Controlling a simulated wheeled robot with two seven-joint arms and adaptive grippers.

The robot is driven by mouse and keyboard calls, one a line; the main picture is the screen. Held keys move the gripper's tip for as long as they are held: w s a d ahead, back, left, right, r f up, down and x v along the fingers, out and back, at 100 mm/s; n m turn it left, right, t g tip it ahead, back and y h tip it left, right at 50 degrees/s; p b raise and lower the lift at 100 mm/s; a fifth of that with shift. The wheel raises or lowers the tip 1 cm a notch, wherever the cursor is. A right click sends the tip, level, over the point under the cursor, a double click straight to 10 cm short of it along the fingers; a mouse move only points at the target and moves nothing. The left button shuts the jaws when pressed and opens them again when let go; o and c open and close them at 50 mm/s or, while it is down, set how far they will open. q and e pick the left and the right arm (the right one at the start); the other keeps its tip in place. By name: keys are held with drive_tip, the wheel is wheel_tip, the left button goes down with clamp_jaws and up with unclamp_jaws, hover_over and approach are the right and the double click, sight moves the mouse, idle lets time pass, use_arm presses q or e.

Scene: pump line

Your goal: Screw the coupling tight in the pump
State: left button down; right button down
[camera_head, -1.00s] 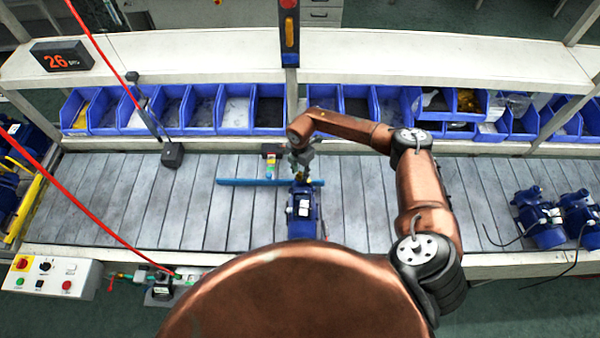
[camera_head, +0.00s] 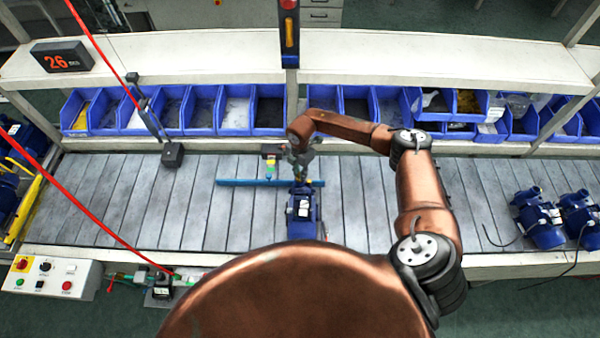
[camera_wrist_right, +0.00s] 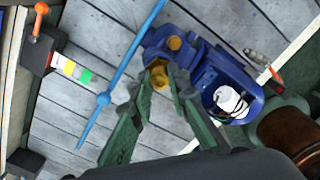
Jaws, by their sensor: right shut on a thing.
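The blue pump (camera_head: 303,208) stands on the grey slatted bench in front of me, and it also shows in the right wrist view (camera_wrist_right: 222,78). My right gripper (camera_head: 299,178) points down at the pump's far end. In the right wrist view its green fingers (camera_wrist_right: 163,82) are shut around a brass-coloured coupling (camera_wrist_right: 158,75) at the pump's end. Another brass fitting (camera_wrist_right: 175,43) sits on the pump beside it. The fingers partly hide the coupling, so I cannot tell how deep it sits. My left gripper is not in view.
A thin blue bar (camera_head: 245,182) lies across the bench by the pump. Two other blue pumps (camera_head: 540,218) stand at the right. Blue bins (camera_head: 238,110) line the back. A control box (camera_head: 50,278) is at the front left. The slats left of the pump are mostly clear.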

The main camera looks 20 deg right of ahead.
drive_tip(key=shift+r+m+p, duration=0.2)
drive_tip(key=shift+m+p, duration=0.55)
drive_tip(key=shift+m, duration=0.65)
drive_tip(key=shift+f, duration=0.2)
drive_tip(key=shift+m, duration=0.3)
drive_tip(key=shift+r+m+p, duration=0.2)
drive_tip(key=shift+m+p, duration=0.5)
drive_tip(key=shift+p, duration=0.3)
drive_tip(key=shift+a+m+p, duration=0.1)
drive_tip(key=shift+m+p, duration=0.45)
drive_tip(key=shift+m, duration=0.25)
drive_tip(key=shift+f, duration=0.2)
drive_tip(key=shift+m, duration=1.9)
